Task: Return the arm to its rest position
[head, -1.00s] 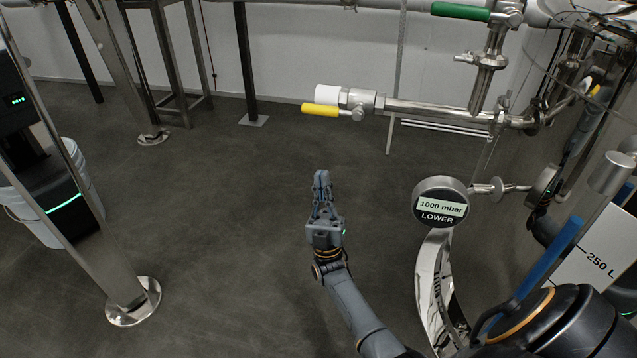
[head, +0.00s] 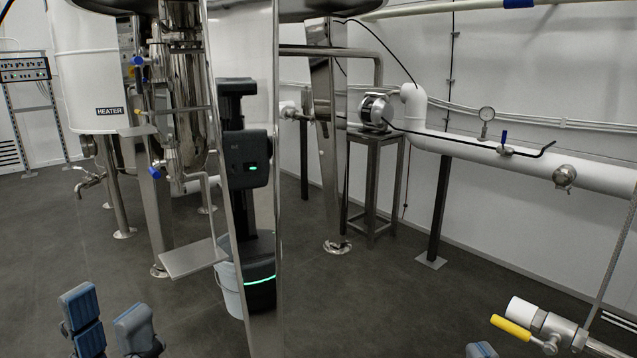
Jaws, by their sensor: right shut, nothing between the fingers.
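My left gripper (head: 106,304) is at the bottom left of the head view. Its two grey-blue fingers stand apart with bare floor between them, and nothing is held. My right gripper (head: 481,350) shows only as a small fingertip at the bottom edge, right of centre. It is shut and empty, left of the yellow-handled valve; the rest of it and its arm are below the frame.
A polished tank leg (head: 262,320) rises near the centre, with a white bucket (head: 229,292) beside it. A yellow valve handle (head: 511,327) is at lower right. A white heater tank (head: 93,70) is at upper left.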

